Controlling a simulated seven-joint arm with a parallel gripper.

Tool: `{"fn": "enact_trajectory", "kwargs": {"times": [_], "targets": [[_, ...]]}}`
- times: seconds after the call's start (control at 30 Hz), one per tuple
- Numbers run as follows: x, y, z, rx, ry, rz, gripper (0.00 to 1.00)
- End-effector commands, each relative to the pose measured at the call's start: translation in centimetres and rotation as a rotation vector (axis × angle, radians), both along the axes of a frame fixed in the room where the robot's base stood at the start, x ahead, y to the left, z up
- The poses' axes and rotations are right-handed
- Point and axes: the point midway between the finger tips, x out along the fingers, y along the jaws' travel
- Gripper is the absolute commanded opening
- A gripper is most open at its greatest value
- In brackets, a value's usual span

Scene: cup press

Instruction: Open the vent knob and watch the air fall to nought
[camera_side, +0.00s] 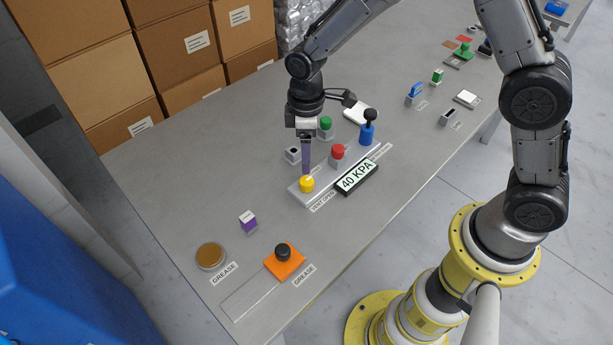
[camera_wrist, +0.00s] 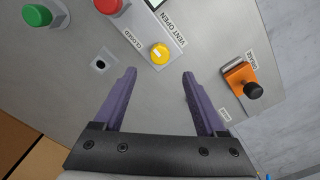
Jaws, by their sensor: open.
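The yellow vent knob (camera_side: 307,184) sits on a pale plate on the bench; it also shows in the wrist view (camera_wrist: 160,54), with a short white mark on top. Beside it are labels reading CLOSED (camera_wrist: 132,40) and VENT OPEN (camera_wrist: 174,32); I cannot tell for sure which the mark points at. The display (camera_side: 357,177) reads 40 KPA. My gripper (camera_side: 306,172) points down just above the knob. In the wrist view its purple fingers (camera_wrist: 159,74) are open and empty, with the knob beyond and between the tips.
A red button (camera_side: 338,151), a green button (camera_side: 325,123) and a blue post with a black ball (camera_side: 367,130) stand close behind. An orange block with a black knob (camera_side: 284,259), a purple box (camera_side: 248,222) and a grease tin (camera_side: 210,256) are nearer. Bench between is clear.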

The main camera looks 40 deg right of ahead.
Motion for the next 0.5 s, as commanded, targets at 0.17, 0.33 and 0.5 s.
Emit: {"fn": "enact_trajectory", "kwargs": {"times": [0.17, 0.33, 0.5], "targets": [[-0.2, -0.1, -3.8, -0.001, 0.007, -0.001, 0.73], [-0.1, -0.1, -6.7, -0.001, 0.004, -0.001, 0.73], [-0.1, 0.0, -8.4, -0.001, 0.002, -0.001, 0.73]]}}
